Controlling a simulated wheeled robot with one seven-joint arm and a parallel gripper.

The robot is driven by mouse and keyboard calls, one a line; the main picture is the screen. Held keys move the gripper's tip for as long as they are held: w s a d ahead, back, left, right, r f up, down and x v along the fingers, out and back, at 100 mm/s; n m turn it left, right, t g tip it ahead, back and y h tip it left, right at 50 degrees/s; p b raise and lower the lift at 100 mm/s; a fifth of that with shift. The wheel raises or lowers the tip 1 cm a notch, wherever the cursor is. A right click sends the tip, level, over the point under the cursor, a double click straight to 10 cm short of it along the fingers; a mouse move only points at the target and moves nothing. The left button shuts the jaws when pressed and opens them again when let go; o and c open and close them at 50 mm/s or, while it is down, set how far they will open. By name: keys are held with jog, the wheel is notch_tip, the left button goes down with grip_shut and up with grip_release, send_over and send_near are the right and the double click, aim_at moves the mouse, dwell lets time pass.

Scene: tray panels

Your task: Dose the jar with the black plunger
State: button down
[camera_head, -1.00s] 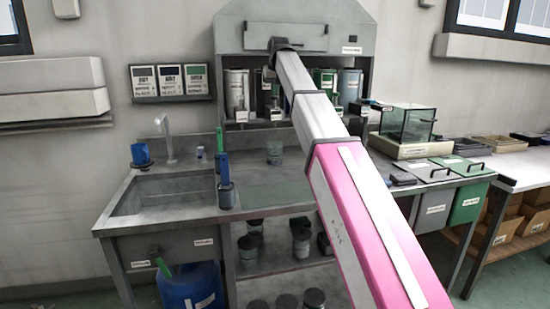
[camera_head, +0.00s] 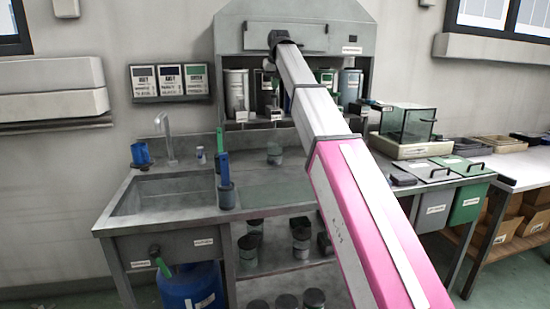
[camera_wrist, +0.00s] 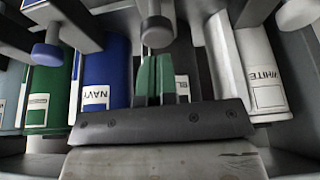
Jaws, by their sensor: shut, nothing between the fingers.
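In the wrist view my gripper (camera_wrist: 156,78) is shut and empty, its two green fingers side by side. The rounded dark grey knob of a plunger (camera_wrist: 157,33) hangs just beyond the fingertips; I cannot tell whether they touch. Behind the fingers stands a dark canister whose label (camera_wrist: 182,84) starts with "BL", the rest hidden. A navy canister (camera_wrist: 104,72) is to its left and a white canister (camera_wrist: 262,72) to its right. My gripper is hidden there.
A green canister (camera_wrist: 48,96) and a blue knob (camera_wrist: 46,54) are at the left of the wrist view. A glass box (camera_head: 407,125) stands to the right.

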jog(key=shift+f, duration=0.25)
jog(key=shift+f, duration=1.9)
jog(key=shift+r, duration=2.15)
notch_tip(320, 180, up, 6)
